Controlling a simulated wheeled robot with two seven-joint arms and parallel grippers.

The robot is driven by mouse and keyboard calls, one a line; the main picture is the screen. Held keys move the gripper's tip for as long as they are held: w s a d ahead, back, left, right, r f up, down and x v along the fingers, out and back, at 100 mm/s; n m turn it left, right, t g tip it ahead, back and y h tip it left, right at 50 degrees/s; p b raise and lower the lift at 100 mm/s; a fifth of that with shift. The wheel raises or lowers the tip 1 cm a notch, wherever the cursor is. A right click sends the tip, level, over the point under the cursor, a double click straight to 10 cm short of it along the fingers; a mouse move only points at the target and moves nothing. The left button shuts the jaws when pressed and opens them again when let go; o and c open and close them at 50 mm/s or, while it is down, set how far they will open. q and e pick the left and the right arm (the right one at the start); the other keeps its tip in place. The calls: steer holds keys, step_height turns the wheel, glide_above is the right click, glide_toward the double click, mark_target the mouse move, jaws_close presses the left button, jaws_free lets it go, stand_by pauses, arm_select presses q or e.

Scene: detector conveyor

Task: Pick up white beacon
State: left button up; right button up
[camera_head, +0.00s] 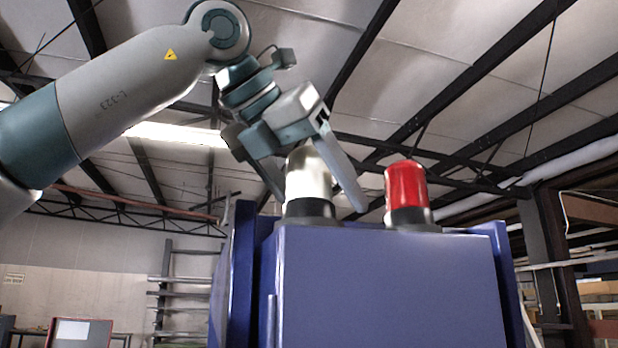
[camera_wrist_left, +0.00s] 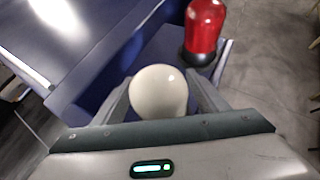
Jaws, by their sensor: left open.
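The white beacon (camera_head: 307,180) stands upright on a dark base on top of the blue cabinet (camera_head: 385,285). My left gripper (camera_head: 318,203) is open, with its fingers reaching down on either side of the white beacon. In the left wrist view the beacon's round white top (camera_wrist_left: 159,91) sits between the two fingers (camera_wrist_left: 162,97). I cannot tell whether either finger touches it. My right gripper is not in view.
A red beacon (camera_head: 406,188) on a dark base stands on the cabinet just right of the white one; it also shows in the left wrist view (camera_wrist_left: 204,27). A metal rack (camera_head: 180,290) stands behind at the left.

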arm_select(q)
steer(key=shift+w+d+f, duration=0.15)
steer(key=shift+w+f, duration=0.05)
steer(key=shift+w, duration=0.05)
steer(key=shift+s, duration=0.15)
steer(key=shift+c, duration=0.7)
steer(key=c, duration=1.1)
steer(key=shift+r, duration=0.1)
steer(key=shift+c, duration=0.2)
steer(key=shift+r, duration=4.95)
steer(key=shift+c, duration=0.7)
